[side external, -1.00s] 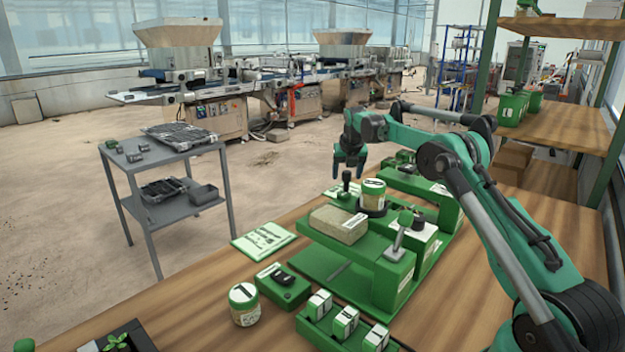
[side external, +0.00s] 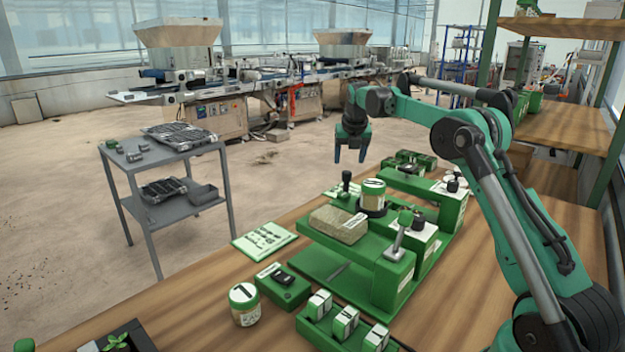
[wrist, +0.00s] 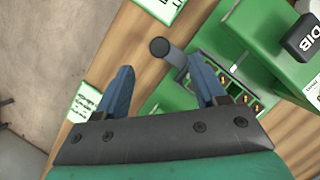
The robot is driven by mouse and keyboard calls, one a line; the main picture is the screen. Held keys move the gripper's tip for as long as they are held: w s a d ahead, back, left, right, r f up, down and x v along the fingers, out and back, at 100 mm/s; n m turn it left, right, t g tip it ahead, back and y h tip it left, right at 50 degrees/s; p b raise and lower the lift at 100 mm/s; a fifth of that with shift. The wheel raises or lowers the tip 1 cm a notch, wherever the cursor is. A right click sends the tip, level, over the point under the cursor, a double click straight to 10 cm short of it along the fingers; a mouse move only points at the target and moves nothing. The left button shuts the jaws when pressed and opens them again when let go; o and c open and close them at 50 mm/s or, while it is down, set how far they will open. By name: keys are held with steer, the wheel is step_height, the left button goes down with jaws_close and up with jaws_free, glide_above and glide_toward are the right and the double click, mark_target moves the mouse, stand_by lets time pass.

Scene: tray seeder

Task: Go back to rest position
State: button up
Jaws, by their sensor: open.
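My gripper (side external: 350,153) hangs in the air, pointing down, above and behind the green seeder station (side external: 345,250) on the wooden bench. Its two blue-grey fingers are apart with nothing between them. The wrist view also shows my gripper (wrist: 160,90) open and empty, with a black-knobbed lever (wrist: 160,47) and the bench below, between and beyond the fingertips.
On the station sit a tan block (side external: 337,224) and a metal lever (side external: 398,243). A second jar (side external: 244,305), a black-topped green box (side external: 283,286) and several labelled packets (side external: 346,321) stand at the front. A grey cart (side external: 165,165) stands left of the bench. Air around the gripper is clear.

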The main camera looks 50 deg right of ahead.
steer(key=s+a+r+m+t+y, duration=0.1)
steer(key=s+a+r+m, duration=0.2)
steer(key=a+m, duration=0.4)
steer(key=s+a+r+m+t, duration=0.1)
steer(key=s+a+r+m, duration=0.15)
steer(key=a+m, duration=0.55)
steer(key=s+a+f+m+t+y, duration=0.1)
steer(key=s+a+f+m, duration=0.2)
steer(key=s+a+m, duration=0.3)
steer(key=s+a+f+m+t+y, duration=0.1)
steer(key=s+a+f+m, duration=0.2)
steer(key=s+a+m, duration=0.3)
steer(key=shift+s+a+f, duration=0.2)
steer(key=shift+a+f, duration=0.1)
steer(key=shift+a, duration=0.3)
